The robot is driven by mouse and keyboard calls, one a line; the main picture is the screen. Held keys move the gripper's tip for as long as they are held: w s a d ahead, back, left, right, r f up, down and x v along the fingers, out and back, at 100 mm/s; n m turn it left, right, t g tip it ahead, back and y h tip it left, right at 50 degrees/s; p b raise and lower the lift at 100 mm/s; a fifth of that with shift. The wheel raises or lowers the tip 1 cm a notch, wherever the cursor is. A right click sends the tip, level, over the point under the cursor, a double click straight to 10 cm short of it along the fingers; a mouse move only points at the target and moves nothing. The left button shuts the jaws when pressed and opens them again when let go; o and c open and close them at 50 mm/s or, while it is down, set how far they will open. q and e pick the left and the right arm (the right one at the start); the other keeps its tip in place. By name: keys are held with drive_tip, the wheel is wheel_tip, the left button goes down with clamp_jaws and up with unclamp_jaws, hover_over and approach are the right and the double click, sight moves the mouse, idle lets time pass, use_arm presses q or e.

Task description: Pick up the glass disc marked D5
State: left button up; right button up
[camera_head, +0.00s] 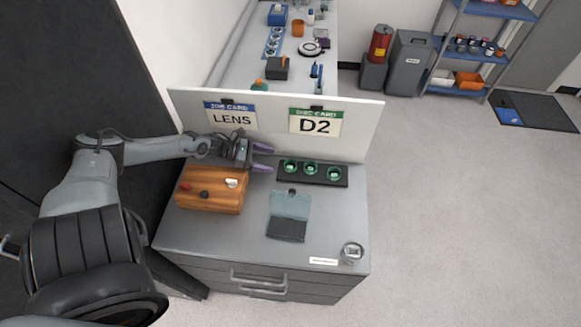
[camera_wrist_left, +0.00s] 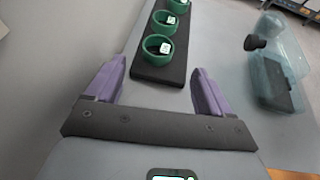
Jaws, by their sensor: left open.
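Three green ring-shaped holders stand in a row on a black tray (camera_head: 345,182): a left one (camera_head: 290,166), a middle one (camera_head: 310,168) and a right one (camera_head: 334,173). Each seems to hold a small piece with a white label, too small to read, so I cannot tell which is D5. The disc card (camera_head: 316,122) behind reads D2. My left gripper (camera_head: 263,159) is open and empty, just left of the tray. In the left wrist view, the nearest ring (camera_wrist_left: 158,48) lies ahead, between the purple fingers (camera_wrist_left: 158,75). My right gripper is not in view.
A orange-brown wooden box (camera_head: 210,200) stands below my left gripper. A clear-lidded case (camera_head: 290,205) lies open in front of the tray. A small round glass-like item (camera_head: 352,252) sits at the front right corner. A white panel (camera_head: 365,125) with cards rises behind.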

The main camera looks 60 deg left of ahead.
sight(288, 164)
use_arm(q)
drive_tip(key=b+x, duration=0.1)
drive_tip(key=x, duration=0.1)
drive_tip(key=shift+w+d+f, duration=0.1)
drive_tip(key=shift+d+f, duration=0.1)
drive_tip(key=b+x, duration=0.4)
drive_tip(key=shift+w+f, duration=0.1)
drive_tip(key=shift+w, duration=0.25)
drive_tip(key=shift+w+d+b, duration=0.15)
drive_tip(key=shift+w+b, duration=0.15)
drive_tip(key=shift+w, duration=0.05)
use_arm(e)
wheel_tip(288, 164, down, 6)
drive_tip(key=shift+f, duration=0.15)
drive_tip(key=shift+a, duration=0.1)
use_arm(q)
drive_tip(key=c, duration=1.1)
drive_tip(key=shift+c, duration=0.2)
